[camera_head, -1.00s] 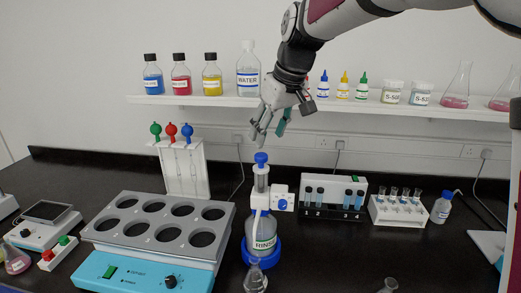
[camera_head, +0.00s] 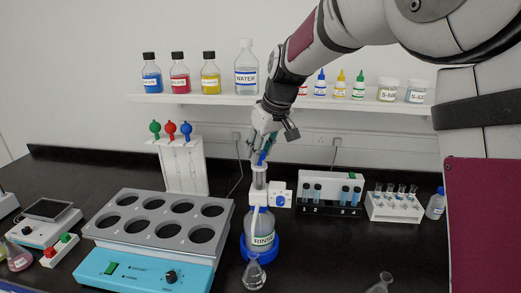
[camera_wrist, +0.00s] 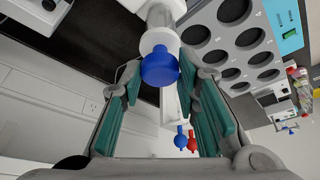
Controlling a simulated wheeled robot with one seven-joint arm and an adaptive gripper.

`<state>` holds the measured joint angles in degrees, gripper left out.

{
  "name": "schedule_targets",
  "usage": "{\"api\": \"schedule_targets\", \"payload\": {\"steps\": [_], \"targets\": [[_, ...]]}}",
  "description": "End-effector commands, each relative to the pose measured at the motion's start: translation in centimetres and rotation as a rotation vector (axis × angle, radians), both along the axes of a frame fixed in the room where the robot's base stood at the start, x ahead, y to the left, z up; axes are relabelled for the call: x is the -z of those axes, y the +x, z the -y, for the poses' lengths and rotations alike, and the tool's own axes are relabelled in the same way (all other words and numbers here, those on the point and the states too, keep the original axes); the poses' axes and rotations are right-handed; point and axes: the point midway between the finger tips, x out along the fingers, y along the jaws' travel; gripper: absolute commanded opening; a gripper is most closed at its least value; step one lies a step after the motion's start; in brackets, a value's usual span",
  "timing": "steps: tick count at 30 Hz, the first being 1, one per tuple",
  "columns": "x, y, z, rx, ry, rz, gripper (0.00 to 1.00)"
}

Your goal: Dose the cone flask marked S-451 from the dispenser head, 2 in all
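The dispenser is a bottle labelled RINSE (camera_head: 262,232) in a blue ring base, with a clear and white head (camera_head: 259,182) and a blue knob (camera_wrist: 160,66) on top. A small clear cone flask (camera_head: 253,276) stands in front of it, below the spout; I cannot read any S-451 mark on it. My gripper (camera_head: 261,150) is above the dispenser head, pointing down at the knob, which it partly hides in the head view. In the wrist view its green-padded fingers are apart, one on each side of the knob, with gaps visible.
A grey rack with round holes (camera_head: 165,231) stands left of the dispenser. Tube racks (camera_head: 331,194) (camera_head: 393,207) stand to its right. Another glass flask (camera_head: 381,284) is at the front right. A bottle shelf (camera_head: 200,98) runs behind. Bare bench lies right of the dispenser.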

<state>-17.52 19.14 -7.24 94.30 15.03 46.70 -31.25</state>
Motion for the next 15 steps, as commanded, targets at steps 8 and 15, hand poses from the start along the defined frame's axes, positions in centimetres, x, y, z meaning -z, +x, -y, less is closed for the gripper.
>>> {"api": "schedule_targets", "payload": {"steps": [8,15], "targets": [[-0.5,0.0,0.0,-0.001,0.000,0.001,0.00],[-4.0,0.0,-0.1,-0.001,0.002,0.004,0.00]]}}
